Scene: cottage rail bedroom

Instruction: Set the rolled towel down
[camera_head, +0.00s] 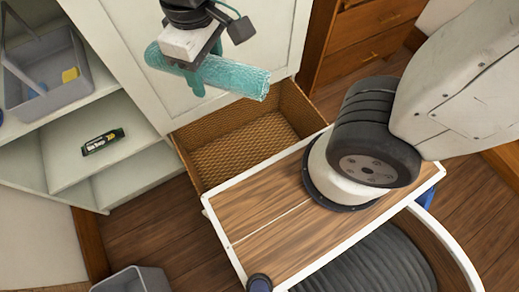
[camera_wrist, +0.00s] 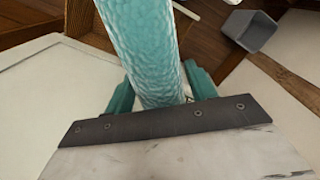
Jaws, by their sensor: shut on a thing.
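The rolled towel (camera_head: 233,77) is teal and textured. My gripper (camera_head: 194,76) is shut around it near its left part in the head view, and holds it in the air, lying roughly level. In the wrist view the towel (camera_wrist: 143,45) runs up the picture between the two green fingers of my gripper (camera_wrist: 160,90). Below and behind it in the head view, a woven basket (camera_head: 205,163) stands open in front of the white cabinet door. The inside of the basket that shows is empty.
A white shelf unit (camera_head: 125,147) at left holds a grey bin (camera_head: 88,82) and a small dark packet (camera_head: 102,141). A wooden dresser (camera_head: 365,40) stands at the back. Another grey bin (camera_head: 130,281) is on the floor at lower left; bare floor lies around it.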

